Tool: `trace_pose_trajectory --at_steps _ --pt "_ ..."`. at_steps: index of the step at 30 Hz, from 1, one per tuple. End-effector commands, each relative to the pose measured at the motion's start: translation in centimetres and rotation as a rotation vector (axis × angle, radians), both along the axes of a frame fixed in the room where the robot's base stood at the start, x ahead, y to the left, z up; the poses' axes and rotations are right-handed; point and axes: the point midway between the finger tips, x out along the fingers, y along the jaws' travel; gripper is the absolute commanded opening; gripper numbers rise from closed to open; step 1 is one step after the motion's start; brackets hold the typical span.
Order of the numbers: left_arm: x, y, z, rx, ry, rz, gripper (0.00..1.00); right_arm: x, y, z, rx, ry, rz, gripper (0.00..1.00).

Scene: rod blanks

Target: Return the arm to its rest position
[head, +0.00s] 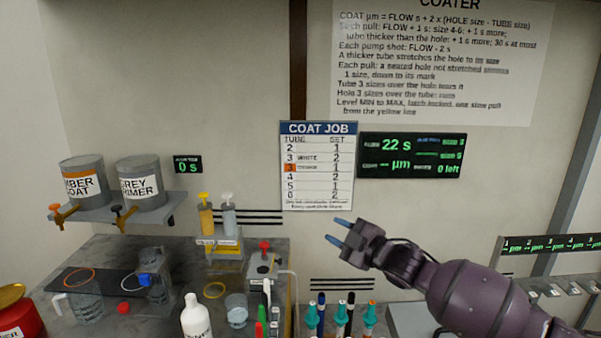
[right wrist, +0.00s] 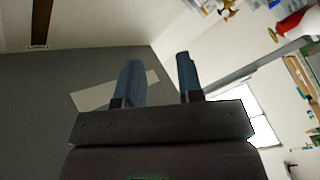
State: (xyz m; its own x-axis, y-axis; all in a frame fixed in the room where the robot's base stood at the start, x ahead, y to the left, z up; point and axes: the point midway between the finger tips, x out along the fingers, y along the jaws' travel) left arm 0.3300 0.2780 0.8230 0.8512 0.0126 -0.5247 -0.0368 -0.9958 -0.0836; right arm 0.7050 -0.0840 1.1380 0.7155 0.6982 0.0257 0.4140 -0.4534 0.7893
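My right arm comes in from the lower right of the head view. Its gripper (head: 338,231) is raised in front of the wall, below the job sheet, and points left. Its two blue fingers stand apart with nothing between them. In the right wrist view the same two fingers (right wrist: 160,80) are spread and empty, and they touch nothing. My left gripper is not in the head view.
A bench at left holds a white bottle (head: 196,318), a clear jug (head: 86,303) and a red-knobbed device (head: 265,268). Two paint tanks (head: 140,185) sit on a wall shelf. Several teal-capped tubes (head: 370,318) stand below my right gripper. A display (head: 411,156) hangs above it.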

Motion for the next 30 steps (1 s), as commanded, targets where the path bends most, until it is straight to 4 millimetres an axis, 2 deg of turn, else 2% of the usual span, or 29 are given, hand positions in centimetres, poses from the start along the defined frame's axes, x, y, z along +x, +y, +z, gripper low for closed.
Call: trace_pose_trajectory --at_steps 1,7,13,23,30 --pt "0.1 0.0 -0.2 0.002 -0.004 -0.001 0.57 -0.9 0.3 -1.3 0.025 0.031 -0.010 0.34" --pt "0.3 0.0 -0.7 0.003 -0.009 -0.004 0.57 -3.3 0.7 -3.6 0.118 0.111 -0.055 0.34" --pt "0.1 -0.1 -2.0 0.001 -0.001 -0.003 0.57 -6.5 -0.5 -8.1 0.233 0.224 -0.140 0.34" --pt "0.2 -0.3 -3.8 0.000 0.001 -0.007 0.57 -13.0 -5.9 -17.8 0.413 0.427 -0.368 0.34" --pt "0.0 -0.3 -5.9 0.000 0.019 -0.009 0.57 -19.3 -11.1 -25.5 0.494 0.560 -0.567 0.34"
